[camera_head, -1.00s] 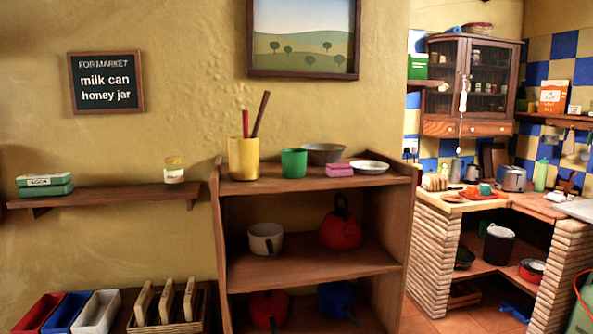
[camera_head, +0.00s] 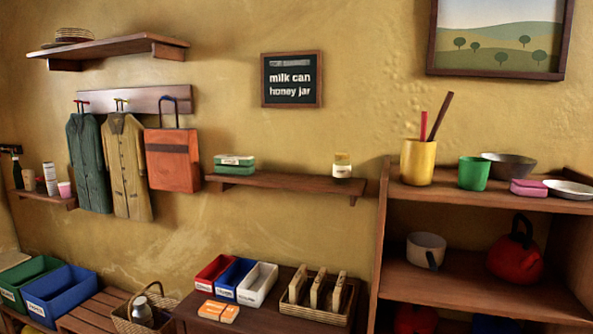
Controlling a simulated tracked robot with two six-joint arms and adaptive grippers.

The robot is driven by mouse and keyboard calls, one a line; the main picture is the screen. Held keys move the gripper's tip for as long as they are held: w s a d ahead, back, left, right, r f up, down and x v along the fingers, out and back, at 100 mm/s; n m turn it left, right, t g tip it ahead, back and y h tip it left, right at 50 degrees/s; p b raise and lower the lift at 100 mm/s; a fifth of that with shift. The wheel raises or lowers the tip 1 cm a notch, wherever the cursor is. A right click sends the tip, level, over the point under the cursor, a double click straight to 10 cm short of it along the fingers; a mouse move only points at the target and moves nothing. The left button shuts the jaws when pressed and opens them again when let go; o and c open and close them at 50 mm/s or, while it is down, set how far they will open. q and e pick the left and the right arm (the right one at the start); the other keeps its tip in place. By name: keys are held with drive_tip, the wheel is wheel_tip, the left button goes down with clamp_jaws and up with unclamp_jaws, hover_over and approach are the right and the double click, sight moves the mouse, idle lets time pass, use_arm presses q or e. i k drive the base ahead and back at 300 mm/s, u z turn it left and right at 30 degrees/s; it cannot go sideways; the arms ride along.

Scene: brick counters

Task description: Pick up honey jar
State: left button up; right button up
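A small jar with a yellowish lid and a pale label, which looks like the honey jar (camera_head: 342,165), stands upright near the right end of the middle wall shelf (camera_head: 285,182). A green box (camera_head: 234,163) sits on the same shelf to its left, with a gap between them. Neither of my grippers shows in the head view. A dark sign (camera_head: 291,79) above the shelf reads "milk can" and "honey jar".
A shelf unit (camera_head: 381,245) with a yellow cup (camera_head: 418,162) stands right of the jar. Below are a table with red, blue and white bins (camera_head: 259,284), a wooden rack (camera_head: 318,312) and a wicker basket (camera_head: 122,322) holding a grey metal container (camera_head: 142,312). Coats hang at left.

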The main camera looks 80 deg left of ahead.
sight(342, 166)
drive_tip(key=z, duration=0.85)
drive_tip(key=i, duration=0.15)
drive_tip(key=u, duration=2.35)
drive_tip(key=k, duration=0.5)
drive_tip(key=z, duration=5.55)
drive_tip(key=k, duration=0.55)
drive_tip(key=u, duration=5.65)
